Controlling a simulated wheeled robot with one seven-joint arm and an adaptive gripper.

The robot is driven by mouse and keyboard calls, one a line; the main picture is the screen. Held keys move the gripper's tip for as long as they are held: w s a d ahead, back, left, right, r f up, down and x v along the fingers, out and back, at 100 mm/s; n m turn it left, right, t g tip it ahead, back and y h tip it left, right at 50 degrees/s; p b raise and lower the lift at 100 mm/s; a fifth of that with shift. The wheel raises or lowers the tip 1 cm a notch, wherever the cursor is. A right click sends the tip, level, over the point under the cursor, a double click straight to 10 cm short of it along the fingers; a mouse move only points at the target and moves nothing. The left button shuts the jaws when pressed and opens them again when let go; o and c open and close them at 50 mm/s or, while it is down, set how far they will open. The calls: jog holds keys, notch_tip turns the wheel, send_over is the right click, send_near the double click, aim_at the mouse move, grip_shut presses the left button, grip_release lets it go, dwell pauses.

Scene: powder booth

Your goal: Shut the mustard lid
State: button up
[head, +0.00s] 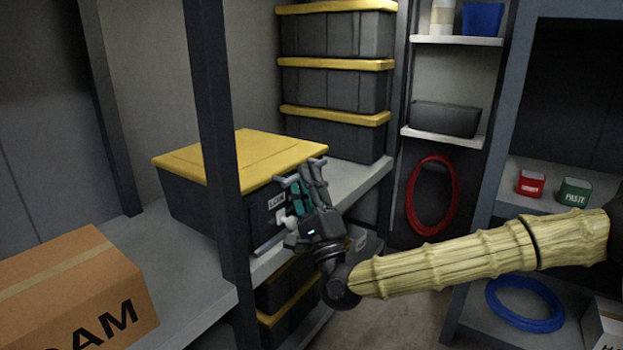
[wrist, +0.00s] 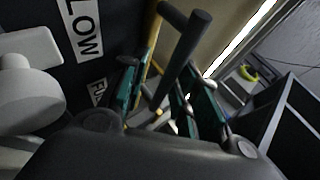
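The mustard lid (head: 265,150) lies over the top of a black bin (head: 185,200) on the left shelf in the head view. It looks nearly flat; I cannot tell whether it is fully seated. A dark post hides part of lid and bin. My gripper (head: 300,175) is at the bin's labelled side, close under the lid's right edge. In the wrist view, my gripper (wrist: 165,90) shows teal-sided fingers beside the bin's dark labelled wall (wrist: 110,40). Contact with the lid is unclear.
A cardboard box (head: 75,290) stands at the front left of the shelf. Stacked yellow-lidded bins (head: 335,90) rise behind the lid. The dark upright post (head: 222,150) stands before the bin. A red hose (head: 410,205) hangs at the back.

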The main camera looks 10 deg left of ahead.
jog(key=shift+f, duration=0.2)
jog(key=shift+d+r, duration=0.1)
jog(key=shift+d, duration=0.05)
dwell(0.5)
jog(key=v, duration=1.2)
